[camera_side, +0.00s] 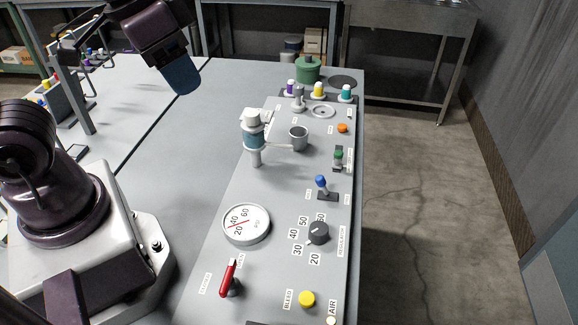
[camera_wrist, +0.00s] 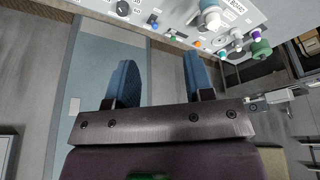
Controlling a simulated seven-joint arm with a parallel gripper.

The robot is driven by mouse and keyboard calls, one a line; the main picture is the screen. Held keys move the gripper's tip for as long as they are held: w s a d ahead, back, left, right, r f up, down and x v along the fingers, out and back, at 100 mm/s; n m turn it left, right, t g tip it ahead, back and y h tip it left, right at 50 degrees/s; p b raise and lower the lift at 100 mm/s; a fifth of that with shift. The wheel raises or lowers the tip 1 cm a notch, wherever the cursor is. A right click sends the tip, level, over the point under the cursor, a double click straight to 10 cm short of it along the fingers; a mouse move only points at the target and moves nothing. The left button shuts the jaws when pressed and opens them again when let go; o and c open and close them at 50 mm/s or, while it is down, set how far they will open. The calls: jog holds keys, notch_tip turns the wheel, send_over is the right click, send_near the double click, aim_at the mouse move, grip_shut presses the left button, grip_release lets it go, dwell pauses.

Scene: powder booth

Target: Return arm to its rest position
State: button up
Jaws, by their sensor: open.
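My gripper (camera_side: 182,76) is raised at the upper left in the side view, well above the grey table and to the left of the control panel (camera_side: 205,290). In the wrist view its two blue fingers (camera_wrist: 160,82) stand wide apart with nothing between them. In the side view only one blue finger shows clearly. The panel crosses the top of the wrist view, beyond the fingertips. Nothing touches the gripper.
The table's middle is clear.

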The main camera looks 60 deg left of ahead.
jog(key=r, duration=0.1)
jog(key=s+a+r+t, duration=0.1)
jog(key=r+n, duration=0.1)
jog(key=shift+s+a+t+y, duration=0.3)
jog(key=shift+t, duration=0.1)
dwell(2.5)
